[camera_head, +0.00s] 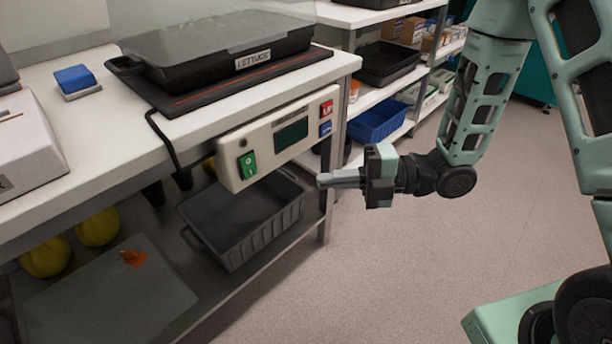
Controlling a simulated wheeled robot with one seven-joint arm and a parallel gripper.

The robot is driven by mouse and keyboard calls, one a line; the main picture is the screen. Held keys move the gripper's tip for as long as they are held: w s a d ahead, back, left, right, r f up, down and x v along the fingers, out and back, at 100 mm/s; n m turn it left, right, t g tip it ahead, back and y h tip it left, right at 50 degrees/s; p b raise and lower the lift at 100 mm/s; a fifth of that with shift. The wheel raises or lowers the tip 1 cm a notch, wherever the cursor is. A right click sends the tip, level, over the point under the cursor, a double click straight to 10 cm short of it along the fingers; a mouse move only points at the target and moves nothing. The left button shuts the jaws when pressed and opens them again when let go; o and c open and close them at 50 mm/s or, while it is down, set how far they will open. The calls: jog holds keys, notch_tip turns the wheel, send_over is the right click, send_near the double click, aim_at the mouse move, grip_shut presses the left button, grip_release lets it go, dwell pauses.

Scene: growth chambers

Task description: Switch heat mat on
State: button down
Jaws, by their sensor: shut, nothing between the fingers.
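The heat mat (218,96) is a dark flat mat on the white bench, with a black tray labelled LETTUCE (262,61) on it. A black cable (161,138) runs from the mat over the bench edge. A cream control box (228,172) hangs under the bench front. It bears a green rocker switch (248,165) at left, a dark display (291,135), a red button (326,107) and a blue button (325,129) at right. My gripper (320,181) is shut and empty, pointing left, right of the green switch and apart from the box in the picture.
A grey crate (243,238) and yellow round objects (97,227) sit on the shelf below. A blue-topped block (76,80) lies on the bench. Shelves with a blue bin (378,121) stand behind. The floor (400,270) in front is clear.

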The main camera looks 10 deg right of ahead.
jog(key=b, duration=0.2)
send_near(248, 178)
jog(key=s+a, duration=0.2)
jog(key=a, duration=0.1)
jog(key=shift+w+a+f+b, duration=0.2)
jog(key=shift+w+a+b, duration=0.1)
jog(key=shift+w+a, duration=1.2)
jog(key=shift+w+a+f+b, duration=0.1)
jog(key=shift+w+f+b, duration=0.1)
jog(key=shift+b, duration=0.5)
jog(key=shift+r, duration=0.1)
jog(key=shift+s, duration=0.1)
